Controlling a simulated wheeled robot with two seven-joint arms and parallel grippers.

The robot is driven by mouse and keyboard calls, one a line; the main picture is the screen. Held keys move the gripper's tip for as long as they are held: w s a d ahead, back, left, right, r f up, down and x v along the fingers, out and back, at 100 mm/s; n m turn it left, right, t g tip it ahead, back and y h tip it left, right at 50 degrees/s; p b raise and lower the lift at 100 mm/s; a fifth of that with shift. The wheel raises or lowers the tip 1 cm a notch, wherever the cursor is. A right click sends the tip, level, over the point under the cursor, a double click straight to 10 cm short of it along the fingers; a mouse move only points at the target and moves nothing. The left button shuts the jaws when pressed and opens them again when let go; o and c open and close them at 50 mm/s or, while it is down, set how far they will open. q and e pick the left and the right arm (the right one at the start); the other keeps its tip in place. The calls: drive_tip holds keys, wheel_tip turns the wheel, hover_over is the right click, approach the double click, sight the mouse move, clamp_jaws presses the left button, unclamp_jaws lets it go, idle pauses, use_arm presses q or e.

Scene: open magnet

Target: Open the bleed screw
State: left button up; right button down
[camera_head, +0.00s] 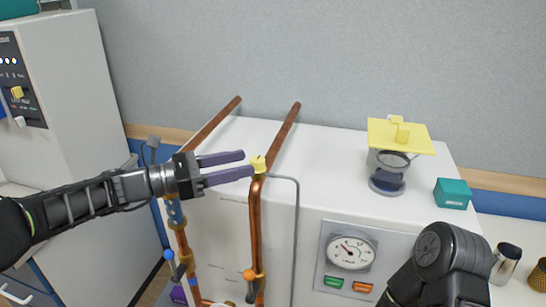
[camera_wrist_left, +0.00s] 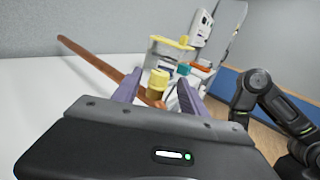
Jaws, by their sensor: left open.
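The bleed screw appears to be the small yellow cap (camera_head: 258,164) on the top bend of the right copper pipe (camera_head: 256,225). In the left wrist view the yellow cap (camera_wrist_left: 158,80) shows between the fingertips, with the pipe just below it. My left gripper (camera_head: 247,164) is open, with two purple fingers pointing right; their tips are at the cap's left side. The fingers also show in the left wrist view (camera_wrist_left: 160,84). I cannot tell whether either finger touches the cap. My right gripper is out of view; only my right arm shows at the lower right.
The white cabinet (camera_head: 345,150) has a pressure gauge (camera_head: 351,251) on its front. A glass vessel (camera_head: 388,180) under a yellow plate (camera_head: 398,137) and a teal box (camera_head: 453,193) stand on top. A thin grey pipe (camera_head: 296,230) runs just right of the copper pipe.

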use_arm(q)
drive_tip(key=p+x, duration=0.1)
drive_tip(key=x, duration=0.7)
drive_tip(key=shift+f, duration=0.1)
clamp_jaws()
idle(0.5)
